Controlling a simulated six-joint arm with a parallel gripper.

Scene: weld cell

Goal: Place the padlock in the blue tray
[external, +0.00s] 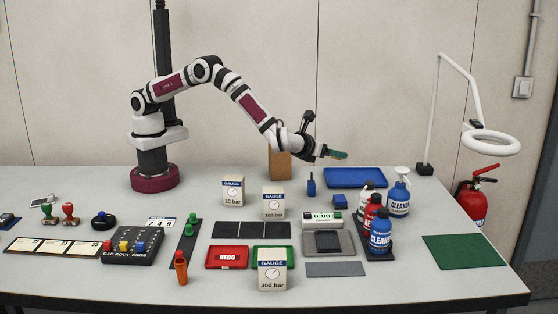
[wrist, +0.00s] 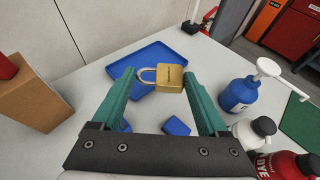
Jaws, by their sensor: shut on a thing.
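My gripper (wrist: 158,75) has teal fingers, shut on the brass padlock (wrist: 171,78) at the fingertips in the wrist view. The padlock's silver shackle points left. The blue tray (wrist: 150,54) lies beyond and below the padlock, which overlaps the tray's near right part in this view. In the external view the blue tray (external: 357,177) is flat and empty at the back right of the table. My gripper (external: 338,154) is in the air above and slightly left of the tray there. The padlock cannot be made out in the external view.
A cardboard box (external: 280,163) stands left of the tray. Small blue items (external: 340,201) lie in front of it. Several cleaner bottles (external: 398,196) stand to the right, and a magnifier lamp (external: 490,143) rises behind them. A green mat (external: 463,251) lies at the right.

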